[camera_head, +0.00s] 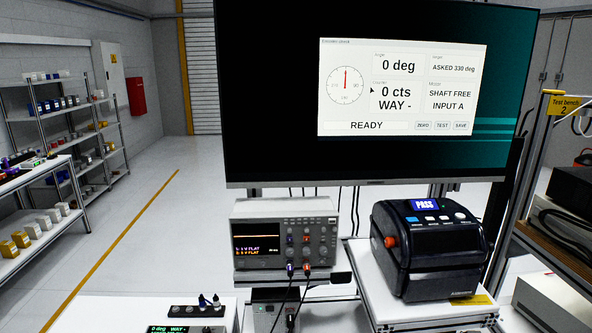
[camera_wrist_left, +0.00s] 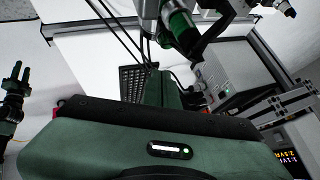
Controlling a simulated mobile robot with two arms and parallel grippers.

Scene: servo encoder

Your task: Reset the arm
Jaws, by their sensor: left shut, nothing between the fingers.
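The encoder check panel (camera_head: 402,88) on the large monitor reads 0 deg, 0 cts, WAY -, ASKED 330 deg, SHAFT FREE, INPUT A and READY. Its dial hand points straight up. No arm or gripper shows in the head view.
An oscilloscope (camera_head: 285,237) and a black label printer (camera_head: 432,249) showing PASS stand below the monitor. A dark block with small knobs (camera_head: 197,310) sits at the front left. Shelves (camera_head: 66,125) line the left wall. The floor aisle (camera_head: 165,190) is clear.

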